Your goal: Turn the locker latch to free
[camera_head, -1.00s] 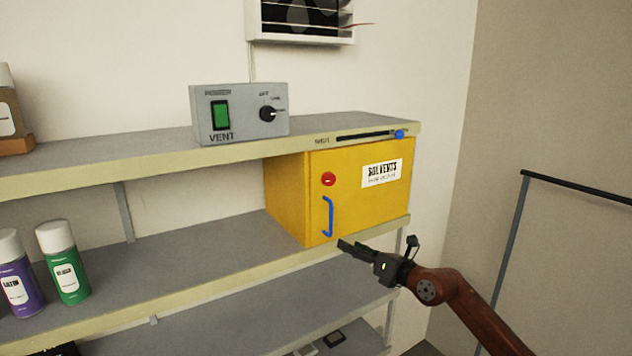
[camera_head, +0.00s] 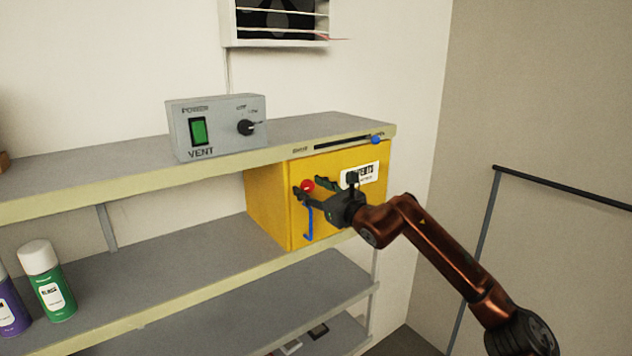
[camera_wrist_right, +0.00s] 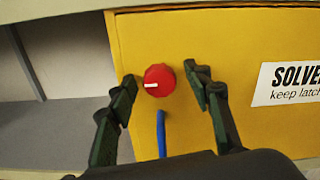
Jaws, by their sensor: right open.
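The yellow solvents locker (camera_head: 268,205) stands on the middle shelf, its door closed. Its red round latch knob (camera_head: 307,186) is on the door's upper left; in the right wrist view the knob (camera_wrist_right: 159,80) has a white mark pointing left. A blue door handle (camera_head: 308,225) hangs below it and also shows in the wrist view (camera_wrist_right: 161,135). My right gripper (camera_head: 308,186) is open in front of the door. In the wrist view its fingers (camera_wrist_right: 163,84) stand on either side of the knob, apart from it. My left gripper is not in view.
The shelf board (camera_head: 150,172) runs just above the locker, with a blue-knobbed slider (camera_head: 376,139) on its edge. A grey vent box (camera_head: 217,126) stands on top. Spray cans (camera_head: 48,282) stand at the lower left. A rail (camera_head: 560,187) is at the right.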

